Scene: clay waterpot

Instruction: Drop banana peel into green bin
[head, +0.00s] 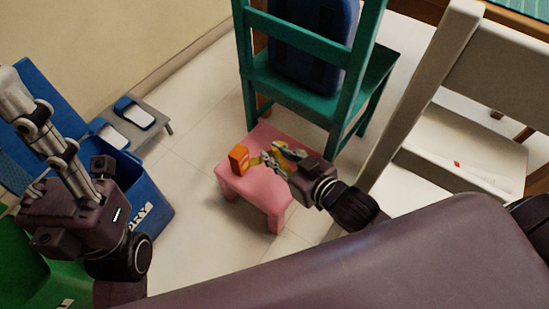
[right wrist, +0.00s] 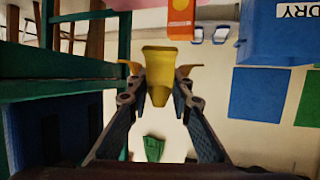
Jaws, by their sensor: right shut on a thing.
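The yellow banana peel (right wrist: 168,68) is between the fingers of my right gripper in the right wrist view. In the head view my right gripper (head: 272,158) is shut on it above the pink stool (head: 232,183), and only bits of yellow show around the fingers. The green bin (head: 28,268) is at the lower left of the head view, partly hidden by my left arm and cut by the frame edge. My left gripper (head: 55,150) points up and left near the bins; its finger opening is unclear.
An orange box (head: 238,158) stands on the stool beside my right gripper. A blue bin marked DRY (head: 152,205) stands by the green one. A teal chair (head: 290,92) and white chair (head: 435,160) stand right. Floor between stool and blue bin is clear.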

